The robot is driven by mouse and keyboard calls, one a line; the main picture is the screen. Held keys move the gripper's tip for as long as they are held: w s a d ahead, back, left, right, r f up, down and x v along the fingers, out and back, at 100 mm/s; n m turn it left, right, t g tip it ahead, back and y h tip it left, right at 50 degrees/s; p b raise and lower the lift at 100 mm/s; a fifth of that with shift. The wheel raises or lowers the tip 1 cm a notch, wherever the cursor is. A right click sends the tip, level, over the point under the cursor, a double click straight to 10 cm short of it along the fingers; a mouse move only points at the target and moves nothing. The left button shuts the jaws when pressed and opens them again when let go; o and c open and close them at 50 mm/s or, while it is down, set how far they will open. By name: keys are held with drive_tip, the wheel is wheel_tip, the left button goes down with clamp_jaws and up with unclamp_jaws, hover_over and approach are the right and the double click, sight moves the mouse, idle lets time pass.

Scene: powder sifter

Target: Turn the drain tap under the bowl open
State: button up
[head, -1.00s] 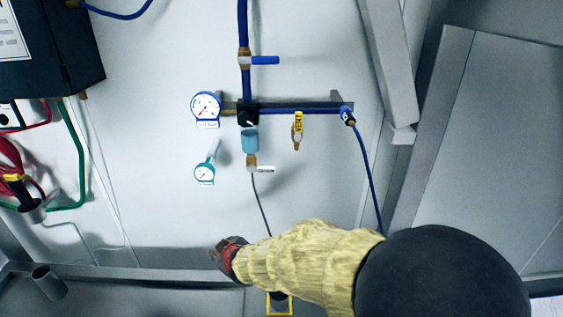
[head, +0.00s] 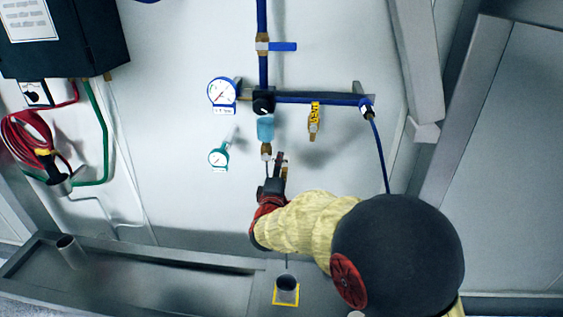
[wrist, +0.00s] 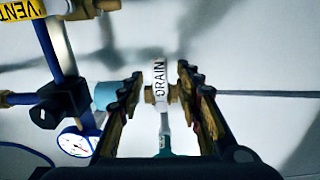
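The bowl (head: 265,130) is light blue and hangs under a black regulator on the wall panel. The drain tap's brass body (head: 266,150) sits just below it; the tap's handle is hidden behind my gripper in the head view. In the wrist view the white handle marked DRAIN (wrist: 158,76) lies between my open fingers, at fingertip depth, with the bowl (wrist: 107,95) to its left. My gripper (wrist: 160,84) is open with a finger on each side of the tap, and space shows on both sides. My gripper (head: 278,162) is below the bowl in the head view.
A white-faced gauge (head: 223,94) and a smaller teal gauge (head: 219,156) are left of the bowl. A yellow-tagged tap (head: 314,121) hangs to the right. A blue-handled valve (head: 282,47) is above. A cup in a yellow frame (head: 286,286) is below.

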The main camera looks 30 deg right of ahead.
drive_tip(key=shift+x, duration=1.75)
drive_tip(key=shift+c, duration=0.5)
drive_tip(key=c, duration=0.7)
clamp_jaws()
